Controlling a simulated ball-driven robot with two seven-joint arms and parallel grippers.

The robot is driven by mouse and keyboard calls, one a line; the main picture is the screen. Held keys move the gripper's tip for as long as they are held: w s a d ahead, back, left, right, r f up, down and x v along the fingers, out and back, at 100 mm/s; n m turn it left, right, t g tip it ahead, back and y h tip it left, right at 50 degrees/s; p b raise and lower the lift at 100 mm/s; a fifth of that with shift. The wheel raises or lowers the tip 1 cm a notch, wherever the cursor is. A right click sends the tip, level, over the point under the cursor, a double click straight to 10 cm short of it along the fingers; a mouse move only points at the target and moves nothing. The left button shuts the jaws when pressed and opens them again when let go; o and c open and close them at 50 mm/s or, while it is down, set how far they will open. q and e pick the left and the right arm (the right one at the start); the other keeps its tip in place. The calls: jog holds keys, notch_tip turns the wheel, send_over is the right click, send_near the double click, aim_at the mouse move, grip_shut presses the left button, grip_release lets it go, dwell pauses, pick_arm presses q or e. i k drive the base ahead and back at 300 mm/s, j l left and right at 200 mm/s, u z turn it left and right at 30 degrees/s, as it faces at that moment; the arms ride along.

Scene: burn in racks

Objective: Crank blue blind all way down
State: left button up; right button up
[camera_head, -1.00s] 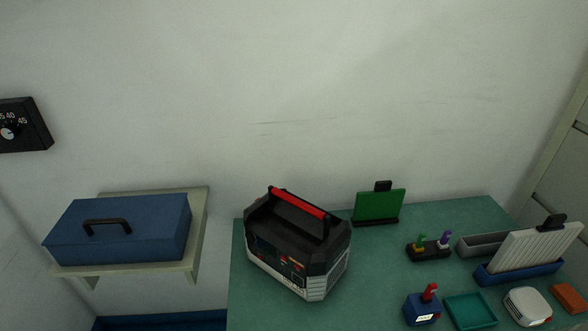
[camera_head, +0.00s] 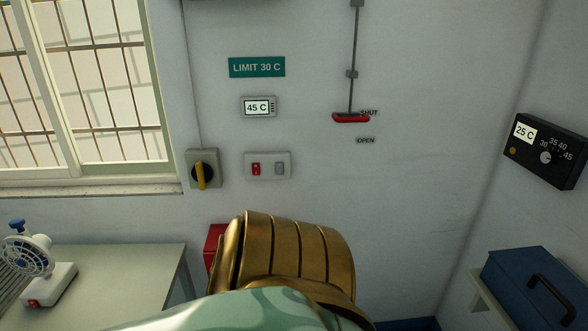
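No blue blind shows in this view. A barred window (camera_head: 82,85) at the upper left has no covering over the part in view. To its right, a grey wall box (camera_head: 190,181) carries a black dial with a yellow handle (camera_head: 201,174) pointing about straight down. A thin line runs up the wall from this box. I cannot tell whether the handle is a crank or a switch. Neither my left nor my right gripper shows.
A red pull handle (camera_head: 350,118) hangs on a rod beside SHUT and OPEN labels. A display (camera_head: 258,107) reads 45 C under a LIMIT 30 C sign (camera_head: 257,67). A fan (camera_head: 38,262) stands on the left table (camera_head: 125,272). A blue toolbox (camera_head: 530,290) is at right.

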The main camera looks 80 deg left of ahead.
aim_at(202, 173)
jog(key=u, duration=3.45)
